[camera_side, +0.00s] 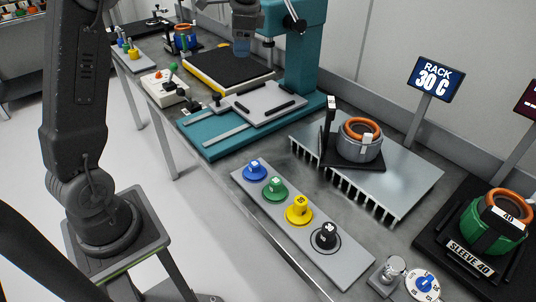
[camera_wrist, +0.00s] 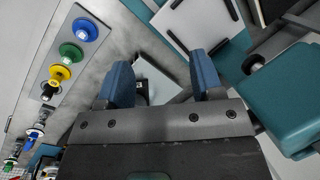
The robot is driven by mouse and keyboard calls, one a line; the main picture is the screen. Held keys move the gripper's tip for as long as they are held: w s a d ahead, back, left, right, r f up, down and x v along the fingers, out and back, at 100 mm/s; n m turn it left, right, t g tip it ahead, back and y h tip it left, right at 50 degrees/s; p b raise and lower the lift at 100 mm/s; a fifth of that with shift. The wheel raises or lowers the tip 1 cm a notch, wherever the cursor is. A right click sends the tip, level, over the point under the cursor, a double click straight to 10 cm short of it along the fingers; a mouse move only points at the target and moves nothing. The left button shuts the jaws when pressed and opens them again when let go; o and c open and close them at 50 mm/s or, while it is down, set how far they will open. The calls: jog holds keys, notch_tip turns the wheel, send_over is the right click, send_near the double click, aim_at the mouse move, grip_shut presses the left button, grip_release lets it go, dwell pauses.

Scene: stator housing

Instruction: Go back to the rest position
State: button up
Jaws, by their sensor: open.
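My gripper (camera_side: 242,46) is at the far side of the bench in the side view, in front of the teal press column (camera_side: 303,50). It hangs above the far end of a black pad with a yellow edge (camera_side: 226,66). In the wrist view my gripper (camera_wrist: 163,78) has its two blue fingers spread apart, with nothing held between them. A grey housing with an orange coil (camera_side: 360,148) stands upright on the ribbed metal rack (camera_side: 410,182), well away from my gripper. No marker of a rest position shows.
The teal press base carries a pale plate (camera_side: 265,103). A strip with blue, green, yellow and black knobs (camera_side: 340,270) lies at the front edge. A white control box (camera_side: 160,90) stands left. A green housing (camera_side: 490,232) sits at the right. The floor left is clear.

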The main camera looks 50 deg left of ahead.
jog(key=s+d+r+n+t+h, duration=0.2)
jog(key=s+d+n+t, duration=0.2)
jog(key=s+d, duration=1.25)
jog(key=s+d+f+n+t+h, duration=0.1)
jog(key=s+d+f+n, duration=0.1)
jog(key=s, duration=0.6)
notch_tip(320, 180, down, 3)
jog(key=shift+d+r+t, duration=0.2)
jog(key=shift+d+t, duration=0.1)
jog(key=shift+d, duration=0.25)
